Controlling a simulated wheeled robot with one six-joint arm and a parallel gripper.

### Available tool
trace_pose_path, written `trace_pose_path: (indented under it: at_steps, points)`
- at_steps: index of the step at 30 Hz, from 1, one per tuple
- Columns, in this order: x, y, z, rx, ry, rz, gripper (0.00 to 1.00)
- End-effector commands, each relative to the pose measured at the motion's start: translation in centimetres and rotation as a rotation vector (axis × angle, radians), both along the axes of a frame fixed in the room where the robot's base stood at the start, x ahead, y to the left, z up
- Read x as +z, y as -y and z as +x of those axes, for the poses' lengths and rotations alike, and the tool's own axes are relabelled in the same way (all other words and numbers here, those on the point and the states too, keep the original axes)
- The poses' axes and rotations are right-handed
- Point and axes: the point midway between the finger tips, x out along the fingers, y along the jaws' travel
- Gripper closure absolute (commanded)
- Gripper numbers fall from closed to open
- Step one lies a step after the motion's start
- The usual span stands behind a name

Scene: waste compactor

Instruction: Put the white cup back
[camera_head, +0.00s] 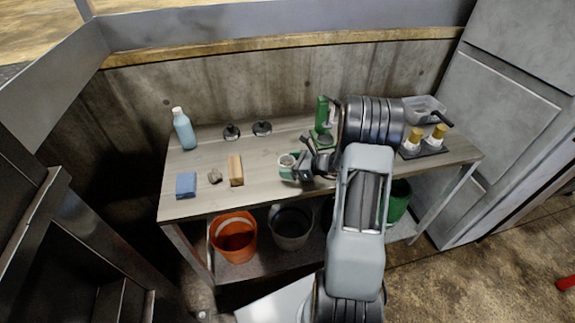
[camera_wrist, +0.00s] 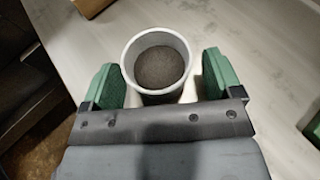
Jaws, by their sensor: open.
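The white cup (camera_head: 285,161) stands upright on the table (camera_head: 204,207), near its front edge. The cup's round rim shows from above in the wrist view (camera_wrist: 185,77), with a dark grey-brown fill inside. My gripper (camera_wrist: 159,82) is open, with one green finger pad on each side of the cup and small gaps between the pads and the cup wall. In the head view, my gripper (camera_head: 296,167) is at the cup from the right and hides part of it.
Left of the cup lie a wooden block (camera_head: 236,170), a small stone-like lump (camera_head: 215,176) and a blue sponge (camera_head: 186,185). A blue bottle (camera_head: 184,131) and two dark lids (camera_head: 262,128) stand behind. A green machine (camera_head: 322,112) is partly hidden by my arm. Buckets (camera_head: 233,239) sit below.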

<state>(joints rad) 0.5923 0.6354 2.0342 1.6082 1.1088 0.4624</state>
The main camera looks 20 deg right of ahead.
Motion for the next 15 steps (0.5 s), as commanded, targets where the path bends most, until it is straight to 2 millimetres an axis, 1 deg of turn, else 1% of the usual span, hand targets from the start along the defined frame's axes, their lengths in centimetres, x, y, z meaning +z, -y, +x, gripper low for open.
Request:
trace_pose_path:
  at_steps: [3,9,15]
  points:
    - [0.9,1.6,-1.7,-0.006,0.0,-0.001,0.15]
    - [2.4,4.0,-4.4,-0.005,0.001,-0.001,0.15]
    - [3.5,5.6,-6.3,-0.003,0.001,-0.001,0.15]
